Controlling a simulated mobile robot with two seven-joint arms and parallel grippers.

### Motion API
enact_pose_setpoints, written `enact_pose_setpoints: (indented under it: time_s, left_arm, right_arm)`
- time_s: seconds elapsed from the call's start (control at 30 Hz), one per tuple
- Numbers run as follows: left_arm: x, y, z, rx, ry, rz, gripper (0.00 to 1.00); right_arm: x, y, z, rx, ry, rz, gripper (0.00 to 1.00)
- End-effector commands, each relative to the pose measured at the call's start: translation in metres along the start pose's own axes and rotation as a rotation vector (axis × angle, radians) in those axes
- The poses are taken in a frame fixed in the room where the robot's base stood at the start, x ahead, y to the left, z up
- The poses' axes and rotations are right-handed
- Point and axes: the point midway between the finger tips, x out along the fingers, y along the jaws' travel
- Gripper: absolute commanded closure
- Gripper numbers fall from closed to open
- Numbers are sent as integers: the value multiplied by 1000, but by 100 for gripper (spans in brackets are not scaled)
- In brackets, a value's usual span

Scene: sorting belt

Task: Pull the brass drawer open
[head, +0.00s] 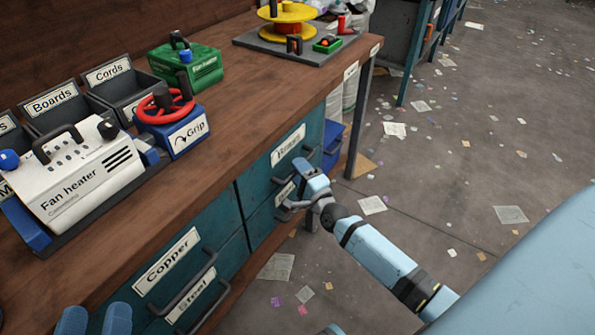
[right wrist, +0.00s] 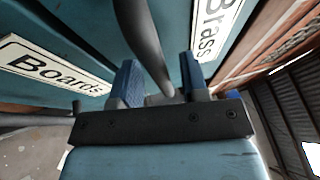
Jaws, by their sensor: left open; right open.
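The brass drawer's label (right wrist: 215,28), reading "Brass", shows in the right wrist view on a teal front. A dark bar handle (right wrist: 142,40) runs beside that label and down between the blue fingers of my right gripper (right wrist: 160,85). The fingers stand apart on either side of the bar; I cannot tell whether they touch it. In the head view my right gripper (head: 292,204) is at the lower right drawer front, partly covering its label (head: 284,193). That drawer appears closed. My left gripper (head: 94,320) is open and empty at the bottom left.
Drawers labelled "Copper" (head: 167,262) and "Steel" (head: 190,301) are on the left of the bench front. The wooden bench top (head: 215,165) carries a fan heater (head: 85,180), a red-wheeled grip device (head: 175,130) and bins. The floor (head: 450,150) is open, with scattered paper.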

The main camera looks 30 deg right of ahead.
Motion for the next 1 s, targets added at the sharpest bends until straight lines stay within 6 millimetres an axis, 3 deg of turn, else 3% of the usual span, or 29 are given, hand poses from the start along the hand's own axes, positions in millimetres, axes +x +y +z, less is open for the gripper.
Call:
enact_pose_setpoints:
  time_s: [0.37, 0.57, 0.87, 1.0]
  left_arm:
    - [0, 0, 1, -1, -6, 1, 35]
    - [0, 0, 1, 0, -5, 1, 35]
    - [1, 0, -2, 3, -2, 2, 35]
    - [2, 0, -8, 7, 11, 0, 35]
  right_arm:
    - [7, 0, 0, 0, 0, 0, 59]
    - [7, 0, 0, 0, 0, 0, 100]
    - [4, -1, -1, -1, -1, 1, 100]
    - [-6, -4, -5, -2, -1, 3, 100]
